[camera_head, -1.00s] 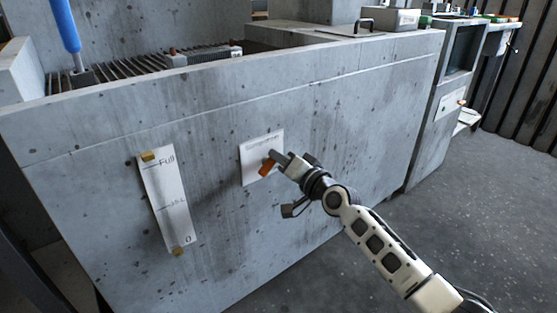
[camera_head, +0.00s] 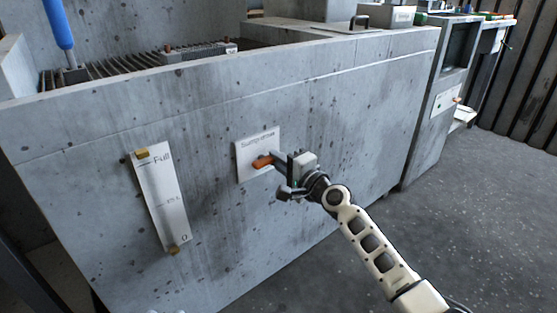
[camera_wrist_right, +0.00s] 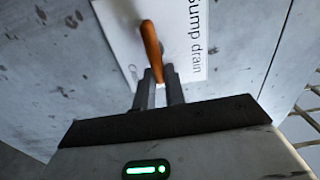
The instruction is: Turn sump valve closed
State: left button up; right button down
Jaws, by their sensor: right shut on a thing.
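The sump valve's orange handle (camera_head: 262,162) sits on a white plate (camera_head: 258,142) lettered "Sump drain" on the front of the grey concrete-like housing. In the head view the handle lies nearly level. My right gripper (camera_head: 277,162) is at the handle's right end, shut on it. In the right wrist view the handle (camera_wrist_right: 152,50) runs up from between the two dark fingers (camera_wrist_right: 159,88) across the plate (camera_wrist_right: 180,30). The fingers hide part of the handle. My left gripper is not in view.
A white level gauge (camera_head: 165,202) marked from "Full" to 0 is on the housing front (camera_head: 330,120), left of the valve. A blue handle (camera_head: 58,24) stands at the upper left. Open floor (camera_head: 470,230) lies to the right.

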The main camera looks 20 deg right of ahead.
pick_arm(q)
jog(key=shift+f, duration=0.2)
pick_arm(e)
jog(key=shift+f, duration=0.1)
jog(key=c, duration=1.5)
grip_release()
jog(key=shift+o, duration=0.2)
pick_arm(q)
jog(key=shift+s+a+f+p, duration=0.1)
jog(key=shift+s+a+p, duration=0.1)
jog(key=shift+p, duration=0.4)
pick_arm(e)
jog(key=v, duration=1.6)
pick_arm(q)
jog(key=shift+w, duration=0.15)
